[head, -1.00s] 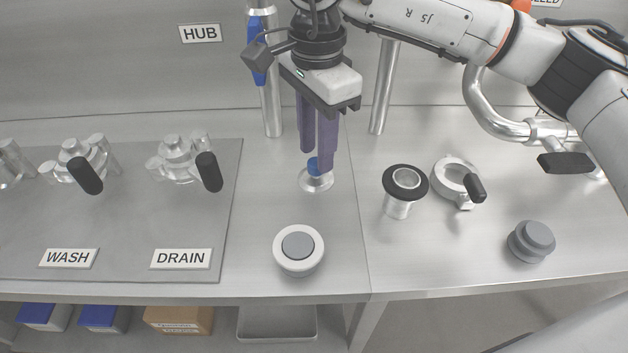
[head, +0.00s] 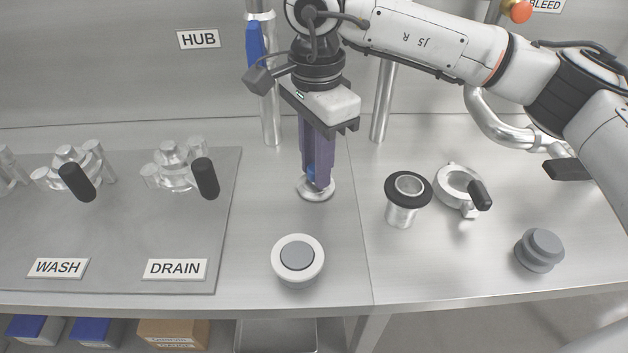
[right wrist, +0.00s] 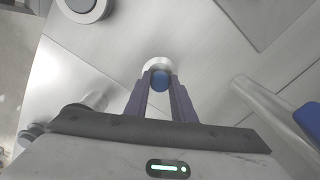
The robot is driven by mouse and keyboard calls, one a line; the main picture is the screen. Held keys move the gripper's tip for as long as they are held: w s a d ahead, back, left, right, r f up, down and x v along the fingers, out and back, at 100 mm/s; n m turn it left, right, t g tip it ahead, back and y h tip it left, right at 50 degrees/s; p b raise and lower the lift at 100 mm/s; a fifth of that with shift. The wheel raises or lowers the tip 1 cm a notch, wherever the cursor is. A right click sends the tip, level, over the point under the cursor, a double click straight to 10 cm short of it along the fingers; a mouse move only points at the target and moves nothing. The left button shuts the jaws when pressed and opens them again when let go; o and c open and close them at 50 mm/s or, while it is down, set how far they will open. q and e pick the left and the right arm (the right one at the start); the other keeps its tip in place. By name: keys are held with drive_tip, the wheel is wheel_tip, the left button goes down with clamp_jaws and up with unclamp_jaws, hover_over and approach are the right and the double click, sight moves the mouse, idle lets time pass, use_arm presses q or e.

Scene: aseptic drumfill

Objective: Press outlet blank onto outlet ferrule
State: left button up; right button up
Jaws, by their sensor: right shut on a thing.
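A small round steel disc with a blue knob, which looks like the outlet blank (head: 316,194), lies flat on the bench. My right gripper (head: 317,181) comes down from above and is shut on its blue knob. In the right wrist view, the blue knob (right wrist: 160,80) sits between the two purple fingers (right wrist: 160,92), with the pale disc rim beyond it. A short upright steel tube with a black ring on its top (head: 408,188) stands to the right; it may be the outlet ferrule, but I cannot be sure. My left gripper is not in view.
An open steel clamp with a black handle (head: 481,195) lies right of the ringed tube. A grey stepped plug (head: 540,250) is further right. A white-rimmed grey round piece (head: 298,257) sits in front. Steel posts (head: 384,95) rise behind. Bench between disc and tube is clear.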

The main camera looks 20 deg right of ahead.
drive_tip(key=shift+r+p, duration=1.3)
drive_tip(key=shift+r, duration=1.05)
